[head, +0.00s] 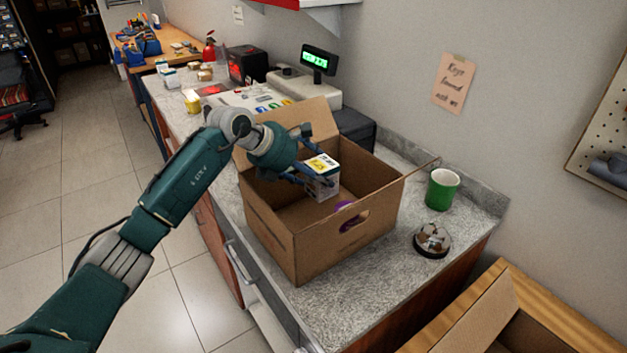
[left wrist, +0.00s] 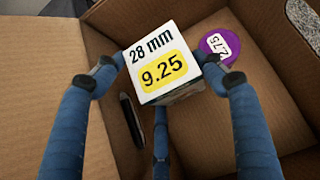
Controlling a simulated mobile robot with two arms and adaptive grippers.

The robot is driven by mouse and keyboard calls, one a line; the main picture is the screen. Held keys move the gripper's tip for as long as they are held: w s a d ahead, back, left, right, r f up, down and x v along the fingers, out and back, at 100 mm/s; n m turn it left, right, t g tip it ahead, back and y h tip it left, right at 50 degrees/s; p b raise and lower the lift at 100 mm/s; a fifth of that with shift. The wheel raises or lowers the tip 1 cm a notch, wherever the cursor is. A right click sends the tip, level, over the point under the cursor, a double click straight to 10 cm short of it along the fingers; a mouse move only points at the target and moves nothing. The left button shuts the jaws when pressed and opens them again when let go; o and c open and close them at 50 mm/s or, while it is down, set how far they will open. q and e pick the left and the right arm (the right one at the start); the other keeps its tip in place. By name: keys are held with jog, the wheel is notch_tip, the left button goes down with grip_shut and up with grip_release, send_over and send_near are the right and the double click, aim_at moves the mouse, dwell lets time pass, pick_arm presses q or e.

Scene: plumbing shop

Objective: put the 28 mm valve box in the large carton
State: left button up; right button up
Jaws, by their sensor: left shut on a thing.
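In the left wrist view the box (left wrist: 160,62) reads "28 mm". My left gripper (head: 312,180) is shut on it, with blue fingers around its sides. The gripper holds it within the opening of the large carton (head: 275,229), above the carton's floor. The carton is brown, open-topped, and stands on the counter. A purple round item with a 2.75 label (left wrist: 220,46) lies inside the carton. My right gripper is not in view.
A green mug (head: 441,190) and a service bell (head: 432,240) stand right of the carton on the grey speckled counter (head: 375,300). Another open carton (head: 490,315) is at the lower right. A till with a green display (head: 318,60) is behind.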

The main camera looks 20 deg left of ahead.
aim_at(308, 182)
pick_arm(q)
notch_tip(308, 182, down, 4)
jog(key=shift+w+r+p, duration=0.1)
jog(key=shift+r+p, duration=0.1)
jog(key=shift+p, duration=0.25)
jog(key=shift+f+b, duration=0.6)
jog(key=o, duration=1.6)
jog(key=shift+c, duration=0.2)
jog(key=o, duration=0.4)
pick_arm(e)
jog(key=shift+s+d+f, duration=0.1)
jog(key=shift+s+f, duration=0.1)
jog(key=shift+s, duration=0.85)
pick_arm(q)
jog(key=shift+r, duration=0.1)
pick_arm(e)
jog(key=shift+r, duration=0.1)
